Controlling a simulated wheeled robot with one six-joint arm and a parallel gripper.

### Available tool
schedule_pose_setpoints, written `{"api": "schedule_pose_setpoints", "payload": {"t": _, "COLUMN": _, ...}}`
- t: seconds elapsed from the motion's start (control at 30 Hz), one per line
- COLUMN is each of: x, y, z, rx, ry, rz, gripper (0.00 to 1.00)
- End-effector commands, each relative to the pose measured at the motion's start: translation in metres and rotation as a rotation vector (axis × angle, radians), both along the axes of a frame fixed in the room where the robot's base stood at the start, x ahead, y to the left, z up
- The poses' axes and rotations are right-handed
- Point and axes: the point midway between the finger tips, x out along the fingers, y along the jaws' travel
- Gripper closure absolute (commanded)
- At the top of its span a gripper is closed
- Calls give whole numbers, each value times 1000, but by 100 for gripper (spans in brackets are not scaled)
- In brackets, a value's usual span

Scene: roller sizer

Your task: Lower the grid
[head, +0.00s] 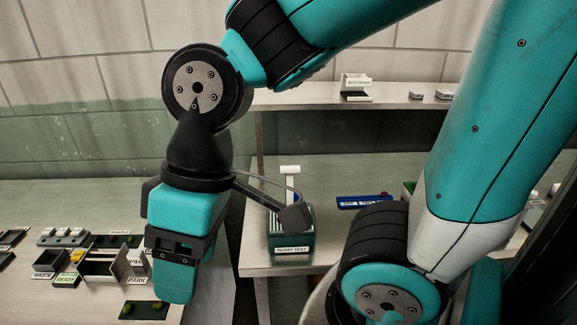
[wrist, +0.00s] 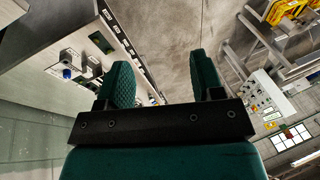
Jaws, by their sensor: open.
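No grid can be made out for certain in either view. In the head view a dark green container labelled "FLOAT TEST" (head: 291,242) stands on the bench, with a white T-topped post (head: 290,183) rising from it. Whether a grid is joined to that post I cannot tell; the inside is mostly hidden. My gripper (head: 175,285) points down left of the container, near the left table's edge, apart from it. In the wrist view my gripper (wrist: 163,82) shows two green fingers apart, with nothing between them.
The left table (head: 60,205) carries small trays and labelled cards, including "WASTE" (head: 44,275), "READY" (head: 65,281) and "PARK" (head: 137,280). A blue labelled tray (head: 362,202) lies on the right bench. A shelf (head: 300,97) runs above it.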

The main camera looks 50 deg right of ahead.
Motion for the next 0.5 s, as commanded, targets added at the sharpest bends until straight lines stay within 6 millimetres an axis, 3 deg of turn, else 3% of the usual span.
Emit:
{"api": "schedule_pose_setpoints", "payload": {"t": 0.03, "x": 0, "y": 0, "z": 0, "rx": 0, "ry": 0, "rz": 0, "gripper": 41}}
{"api": "schedule_pose_setpoints", "payload": {"t": 0.17, "x": 9, "y": -5, "z": 3, "rx": -1, "ry": -10, "rz": -6, "gripper": 71}}
{"api": "schedule_pose_setpoints", "payload": {"t": 0.27, "x": 34, "y": -22, "z": 10, "rx": -9, "ry": -40, "rz": -13, "gripper": 94}}
{"api": "schedule_pose_setpoints", "payload": {"t": 0.3, "x": 48, "y": -35, "z": 14, "rx": -15, "ry": -57, "rz": -18, "gripper": 100}}
{"api": "schedule_pose_setpoints", "payload": {"t": 0.37, "x": 72, "y": -60, "z": 20, "rx": -28, "ry": -90, "rz": -20, "gripper": 100}}
{"api": "schedule_pose_setpoints", "payload": {"t": 0.5, "x": 119, "y": -140, "z": 32, "rx": -75, "ry": -164, "rz": -20, "gripper": 100}}
